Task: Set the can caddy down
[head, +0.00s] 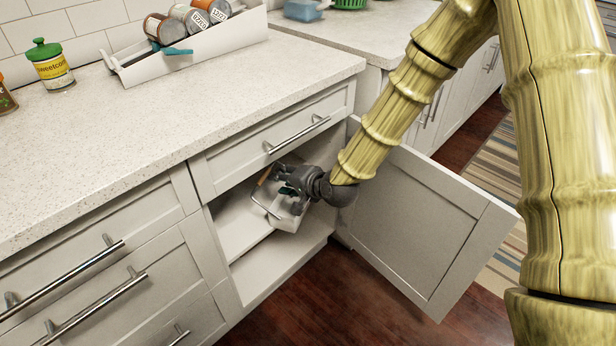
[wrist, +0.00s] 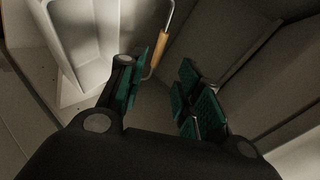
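The can caddy (head: 283,219) is a white open box inside the open lower cabinet. Its wire handle with a wooden grip (head: 264,175) is on the caddy's left in the head view. In the wrist view the white caddy (wrist: 88,45) is at the upper left, and its wooden grip (wrist: 163,50) stands just beyond my fingers. My gripper (head: 288,187) reaches into the cabinet, over the caddy. In the wrist view the green-padded fingers (wrist: 160,92) are apart with nothing between them. My gripper partly hides the caddy in the head view. Its full contact with the surface below is hard to see.
The cabinet shelf (head: 238,222) has bare room to the left. The open cabinet door (head: 410,225) stands to the right of my arm. On the counter are a white tray (head: 200,45) with several cans and a green-lidded sweetcorn jar (head: 52,68).

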